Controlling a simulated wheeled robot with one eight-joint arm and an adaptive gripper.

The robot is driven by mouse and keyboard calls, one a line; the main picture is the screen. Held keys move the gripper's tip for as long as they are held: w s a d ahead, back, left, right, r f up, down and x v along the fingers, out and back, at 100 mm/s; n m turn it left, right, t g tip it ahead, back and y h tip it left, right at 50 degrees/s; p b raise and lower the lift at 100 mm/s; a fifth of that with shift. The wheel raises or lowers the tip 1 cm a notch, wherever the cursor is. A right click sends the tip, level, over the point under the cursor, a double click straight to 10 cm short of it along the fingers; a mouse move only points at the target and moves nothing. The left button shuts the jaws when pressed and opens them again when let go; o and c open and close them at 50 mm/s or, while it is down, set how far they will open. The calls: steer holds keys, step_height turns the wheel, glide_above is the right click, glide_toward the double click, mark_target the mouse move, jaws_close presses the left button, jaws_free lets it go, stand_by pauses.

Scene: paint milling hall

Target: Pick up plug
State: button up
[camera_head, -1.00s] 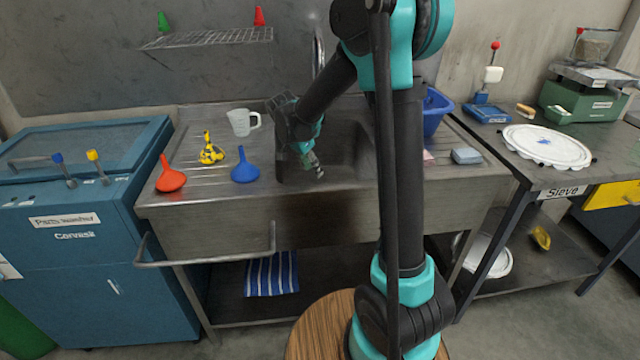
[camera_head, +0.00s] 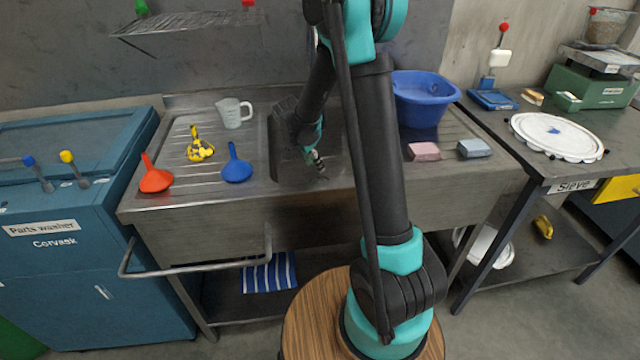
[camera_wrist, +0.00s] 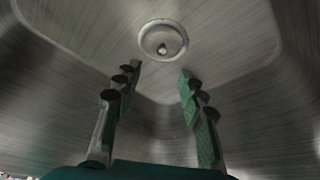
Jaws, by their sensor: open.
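The plug appears to be the round metal piece (camera_wrist: 163,40) with a small knob at its centre, set in the sink floor in the wrist view. I cannot tell plug from drain rim for sure. My gripper (camera_wrist: 159,76) is open and empty, its two green-padded fingers spread below the piece in the picture and apart from it. In the head view my gripper (camera_head: 317,165) reaches down into the sink basin (camera_head: 345,172). The basin's floor and the plug are hidden there by the front wall and my arm.
Steep basin walls enclose my gripper. A blue tub (camera_head: 424,100), pink sponge (camera_head: 424,151) and blue-grey sponge (camera_head: 474,148) are right.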

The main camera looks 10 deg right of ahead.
mark_target(321, 178)
steer(key=shift+x, duration=4.2)
steer(key=shift+a, duration=0.1)
jaws_close()
